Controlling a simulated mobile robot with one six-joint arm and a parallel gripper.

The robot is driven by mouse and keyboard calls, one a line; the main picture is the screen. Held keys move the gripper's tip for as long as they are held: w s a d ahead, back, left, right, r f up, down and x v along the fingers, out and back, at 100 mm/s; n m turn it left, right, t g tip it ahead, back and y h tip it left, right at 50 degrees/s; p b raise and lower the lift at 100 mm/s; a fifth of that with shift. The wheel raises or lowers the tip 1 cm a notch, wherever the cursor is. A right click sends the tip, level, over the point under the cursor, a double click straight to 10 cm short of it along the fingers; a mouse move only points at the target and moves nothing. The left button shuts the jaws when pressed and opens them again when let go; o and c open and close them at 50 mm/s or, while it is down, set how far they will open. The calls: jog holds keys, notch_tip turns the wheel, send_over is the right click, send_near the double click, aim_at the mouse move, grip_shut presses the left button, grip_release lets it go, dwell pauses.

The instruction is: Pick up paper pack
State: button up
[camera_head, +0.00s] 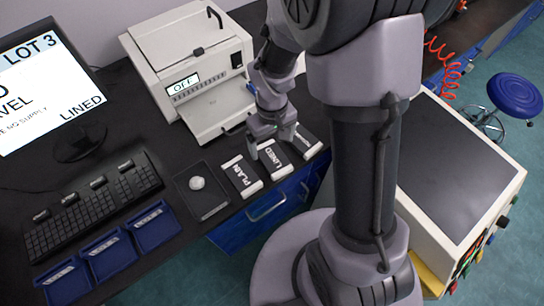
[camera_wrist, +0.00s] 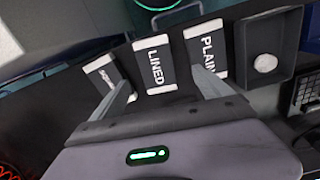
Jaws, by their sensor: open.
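Three dark packs with white ends lie in a row on the black bench: the PLAIN pack (camera_head: 241,177), the LINED pack (camera_head: 272,162) in the middle, and a third pack (camera_head: 307,146) whose label is hidden. The wrist view also shows the PLAIN pack (camera_wrist: 208,42), the LINED pack (camera_wrist: 155,55) and the third pack (camera_wrist: 98,70), its label partly covered by a finger. My gripper (camera_head: 271,146) is open above the row, pointing down. In the wrist view my gripper (camera_wrist: 164,80) has its fingers on either side of the LINED pack, with nothing between them. Its exact height is unclear.
A machine (camera_head: 190,62) reading OFF stands behind the packs. A dark tray (camera_head: 202,200) with a round white piece sits left of the PLAIN pack. A keyboard (camera_head: 90,210), blue bins (camera_head: 108,250) and a monitor (camera_head: 45,85) showing "LOT 3" and "LINED" are further left.

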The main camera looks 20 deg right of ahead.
aim_at(273, 157)
notch_tip(273, 157, down, 3)
jog(key=shift+f+b, duration=0.1)
jog(key=shift+b, duration=0.3)
jog(key=f+b, duration=0.1)
jog(key=f, duration=0.1)
jog(key=f+b, duration=0.2)
jog(key=f, duration=0.1)
jog(key=shift+w+d+f, duration=0.3)
jog(key=shift+w+d, duration=0.05)
jog(key=shift+w, duration=0.05)
jog(key=shift+r, duration=0.2)
jog(key=shift+c, duration=0.7)
jog(key=c, duration=1.5)
jog(key=shift+o, duration=0.2)
